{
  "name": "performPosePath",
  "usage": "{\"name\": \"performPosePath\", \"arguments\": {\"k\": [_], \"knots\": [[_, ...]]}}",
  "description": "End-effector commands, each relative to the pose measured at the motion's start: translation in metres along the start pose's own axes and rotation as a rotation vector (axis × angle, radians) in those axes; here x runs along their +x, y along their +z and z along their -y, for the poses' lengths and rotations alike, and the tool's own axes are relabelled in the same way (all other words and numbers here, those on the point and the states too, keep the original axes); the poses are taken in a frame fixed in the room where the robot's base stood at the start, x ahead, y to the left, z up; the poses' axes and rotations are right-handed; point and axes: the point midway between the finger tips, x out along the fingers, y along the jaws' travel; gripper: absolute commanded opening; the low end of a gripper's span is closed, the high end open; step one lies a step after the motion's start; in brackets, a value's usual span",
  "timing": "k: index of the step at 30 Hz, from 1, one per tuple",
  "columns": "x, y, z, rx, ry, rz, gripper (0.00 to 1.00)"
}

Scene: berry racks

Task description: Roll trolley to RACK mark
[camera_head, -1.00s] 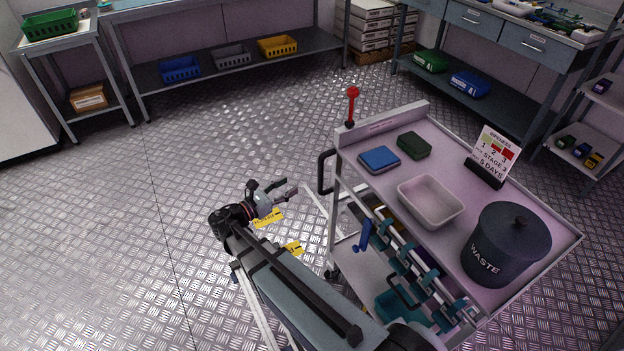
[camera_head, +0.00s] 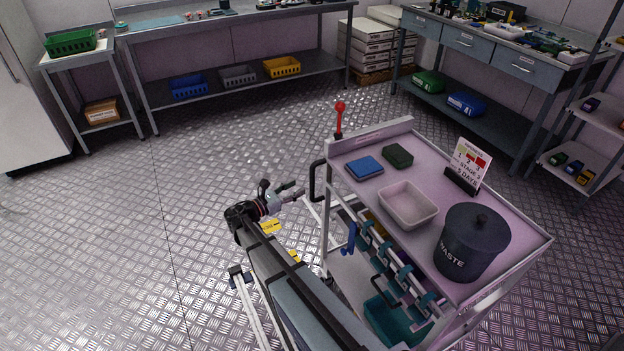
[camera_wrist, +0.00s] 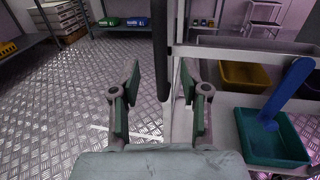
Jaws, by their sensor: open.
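The trolley has a pale pink top (camera_head: 447,200) and stands right of centre in the head view. Its black handle (camera_head: 317,181) is at its left end, below a red-knobbed lever (camera_head: 339,118). My gripper (camera_head: 299,191) is open, just left of the handle and apparently empty. In the wrist view my gripper (camera_wrist: 162,85) has a finger on each side of the dark upright handle bar (camera_wrist: 161,50); I cannot tell whether the bar lies between them or just beyond. Yellow labels (camera_head: 270,227) lie on the floor by my arm; their words are unreadable. I cannot identify the RACK mark.
The trolley carries a black WASTE bin (camera_head: 470,248), a pale tray (camera_head: 408,207), a sign (camera_head: 470,163) and two small items. A workbench (camera_head: 235,77) and a drawer bench (camera_head: 470,45) line the back. A shelf rack (camera_head: 560,160) stands right. The floor (camera_head: 110,230) at left is clear.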

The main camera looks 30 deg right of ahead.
Motion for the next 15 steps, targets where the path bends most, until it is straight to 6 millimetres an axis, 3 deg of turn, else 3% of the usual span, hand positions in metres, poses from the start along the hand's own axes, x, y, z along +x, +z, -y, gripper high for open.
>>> {"name": "performPosePath", "arguments": {"k": [6,15], "knots": [[0.043,0.001,0.0,0.001,-0.003,0.0,0.45],[0.075,0.0,0.0,0.001,0.0,0.0,0.45]]}}
